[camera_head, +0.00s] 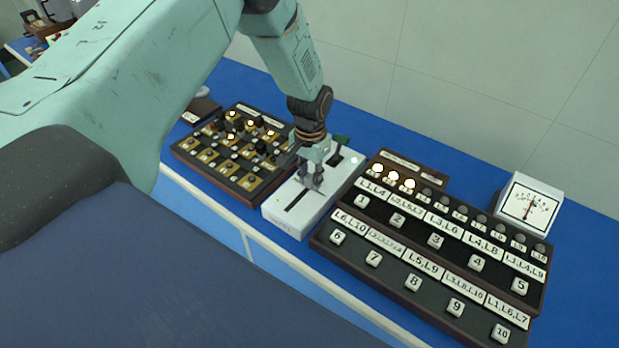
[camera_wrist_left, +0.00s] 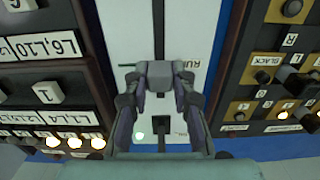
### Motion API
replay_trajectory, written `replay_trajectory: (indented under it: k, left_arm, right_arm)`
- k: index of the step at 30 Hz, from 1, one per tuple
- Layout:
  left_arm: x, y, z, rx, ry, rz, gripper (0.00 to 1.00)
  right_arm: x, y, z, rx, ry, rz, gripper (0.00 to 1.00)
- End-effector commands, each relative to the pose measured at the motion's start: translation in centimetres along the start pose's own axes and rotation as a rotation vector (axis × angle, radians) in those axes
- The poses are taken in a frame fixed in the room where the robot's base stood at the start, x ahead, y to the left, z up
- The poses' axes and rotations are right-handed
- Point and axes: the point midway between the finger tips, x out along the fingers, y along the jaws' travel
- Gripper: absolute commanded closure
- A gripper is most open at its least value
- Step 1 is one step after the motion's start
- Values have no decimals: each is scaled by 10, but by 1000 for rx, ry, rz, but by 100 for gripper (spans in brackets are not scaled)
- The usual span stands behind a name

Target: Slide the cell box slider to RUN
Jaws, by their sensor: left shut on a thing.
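The white cell box (camera_head: 284,222) stands on the blue bench between two dark panels, with a dark slot (camera_head: 297,200) along its top. My left gripper (camera_head: 313,182) points down over the box, at the slot. In the left wrist view, my left gripper (camera_wrist_left: 158,78) is shut on the grey slider knob (camera_wrist_left: 158,72), one finger on each side. The slot (camera_wrist_left: 158,35) runs on from the knob toward the top of that view. The word RUN (camera_wrist_left: 193,55) is printed beside the knob, partly covered by a finger. My right gripper is in neither view.
A board with gold tiles and lit lamps (camera_head: 236,150) stands left of the box. A dark panel of numbered white buttons (camera_head: 413,282) stands close on its right. A dial meter (camera_head: 529,205) is farther right. A green lever (camera_head: 341,140) rises behind the gripper.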

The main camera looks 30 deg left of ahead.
Motion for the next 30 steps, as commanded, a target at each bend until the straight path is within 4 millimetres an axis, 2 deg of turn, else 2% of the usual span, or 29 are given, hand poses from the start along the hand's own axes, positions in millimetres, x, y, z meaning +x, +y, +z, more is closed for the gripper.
replay_trajectory:
  k: [3, 4, 11, 20, 23, 26, 30]
  left_arm:
    - [0, 0, 1, -1, -1, 0, 100]
    - [0, 0, 2, -1, -1, 0, 73]
    - [0, 0, 2, -1, -2, 0, 54]
    - [-1, 0, 0, 0, -2, 0, 53]
    - [-6, 0, -1, 0, -1, 0, 53]
    - [-21, 0, -2, -1, 2, 0, 53]
    - [-50, 0, -3, -1, 3, 1, 53]
  right_arm:
    - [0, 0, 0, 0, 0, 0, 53]
    - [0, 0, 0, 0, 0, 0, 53]
    - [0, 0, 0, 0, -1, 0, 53]
    - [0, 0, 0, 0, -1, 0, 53]
    - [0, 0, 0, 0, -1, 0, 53]
    - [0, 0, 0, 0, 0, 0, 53]
    - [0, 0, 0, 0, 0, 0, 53]
